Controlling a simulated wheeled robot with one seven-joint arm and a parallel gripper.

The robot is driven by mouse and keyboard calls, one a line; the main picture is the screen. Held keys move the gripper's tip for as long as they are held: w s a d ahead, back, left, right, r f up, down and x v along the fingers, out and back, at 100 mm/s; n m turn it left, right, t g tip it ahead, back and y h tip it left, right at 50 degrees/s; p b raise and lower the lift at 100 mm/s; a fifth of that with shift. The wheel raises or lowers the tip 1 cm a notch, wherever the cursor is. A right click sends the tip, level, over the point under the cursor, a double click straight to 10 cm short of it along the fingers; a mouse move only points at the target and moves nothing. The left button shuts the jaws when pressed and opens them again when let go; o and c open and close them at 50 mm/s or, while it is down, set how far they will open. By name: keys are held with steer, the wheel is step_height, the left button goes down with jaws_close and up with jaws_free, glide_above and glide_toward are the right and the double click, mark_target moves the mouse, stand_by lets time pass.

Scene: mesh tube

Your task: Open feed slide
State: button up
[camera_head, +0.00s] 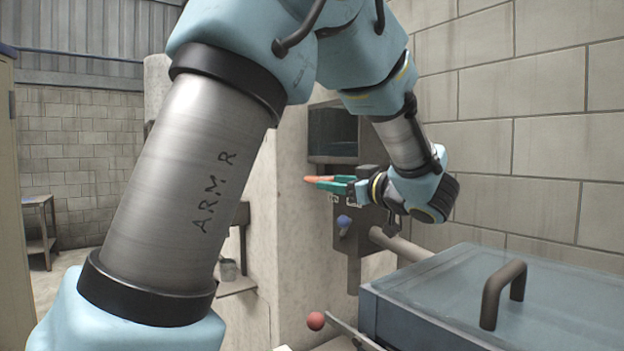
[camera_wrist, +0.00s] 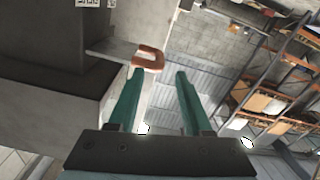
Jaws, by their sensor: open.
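The feed slide shows in the wrist view as a flat metal plate (camera_wrist: 110,49) with an orange-brown D-shaped handle (camera_wrist: 150,52), sticking out from a grey housing (camera_wrist: 50,45). My gripper (camera_wrist: 161,74) is open, with its two teal fingers apart and nothing between them. The left fingertip is right at the lower part of the handle; I cannot tell if it touches. In the head view my gripper (camera_head: 336,184) points left beside the dark machine box, and an orange handle (camera_head: 319,180) shows at its fingertips. The slide's plate is hidden there.
A blue knob (camera_head: 344,221) is on the dark box below my gripper. A dark window (camera_head: 333,131) is above it. A red ball lever (camera_head: 316,320) stands low in front. A blue-grey lid (camera_head: 440,290) with a bar handle (camera_head: 502,292) fills the lower right.

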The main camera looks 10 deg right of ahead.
mark_target(310, 180)
steer(key=p+x, duration=0.2)
steer(key=x, duration=0.7)
steer(key=shift+w+a, duration=0.1)
jaws_close()
steer(key=shift+f, duration=0.1)
stand_by(1.1)
